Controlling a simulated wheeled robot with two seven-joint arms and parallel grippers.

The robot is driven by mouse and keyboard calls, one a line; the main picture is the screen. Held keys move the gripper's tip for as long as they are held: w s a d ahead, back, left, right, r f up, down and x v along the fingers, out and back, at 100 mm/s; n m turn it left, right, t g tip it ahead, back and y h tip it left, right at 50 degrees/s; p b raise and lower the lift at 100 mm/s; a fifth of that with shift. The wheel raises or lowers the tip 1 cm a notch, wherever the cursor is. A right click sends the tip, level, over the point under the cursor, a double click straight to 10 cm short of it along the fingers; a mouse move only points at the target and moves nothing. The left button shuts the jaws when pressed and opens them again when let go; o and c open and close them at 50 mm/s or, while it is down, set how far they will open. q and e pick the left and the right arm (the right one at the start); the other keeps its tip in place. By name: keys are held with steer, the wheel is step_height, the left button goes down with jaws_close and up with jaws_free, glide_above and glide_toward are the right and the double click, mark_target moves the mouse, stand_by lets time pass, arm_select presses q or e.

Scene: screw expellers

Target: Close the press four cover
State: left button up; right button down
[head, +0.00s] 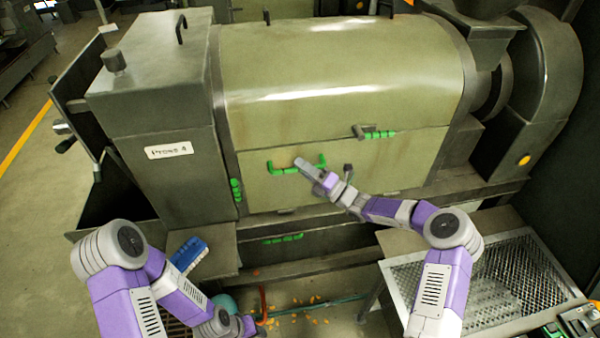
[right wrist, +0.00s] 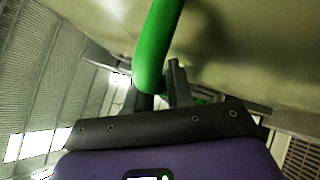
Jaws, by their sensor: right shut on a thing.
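The press (head: 165,185) is an olive-grey machine with a "Press 4" label (head: 168,150). Its front cover (head: 400,160) is a pale green panel below the rounded upper housing. The panel looks about flush with the body; I cannot tell whether a small gap is left. A green handle (head: 285,169) is on the panel. My right gripper (head: 301,164) is shut on this handle. In the right wrist view the green bar (right wrist: 157,45) runs down between the dark fingers (right wrist: 160,92). My left gripper (head: 249,325) is low at the bottom edge, its fingers barely visible.
A latch with a green grip (head: 379,134) sits at the panel's upper right. Another green grip (head: 236,190) is at its left. A mesh-topped table (head: 400,275) stands at right. A blue item (head: 188,253) lies at lower left. Orange bits (head: 305,299) litter the floor.

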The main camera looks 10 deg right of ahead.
stand_by(0.3)
steer(key=c, duration=1.1)
jaws_free()
steer(key=b+v, duration=0.1)
steer(key=v, duration=0.6)
steer(key=shift+d, duration=0.2)
steer(key=shift+s+f, duration=0.1)
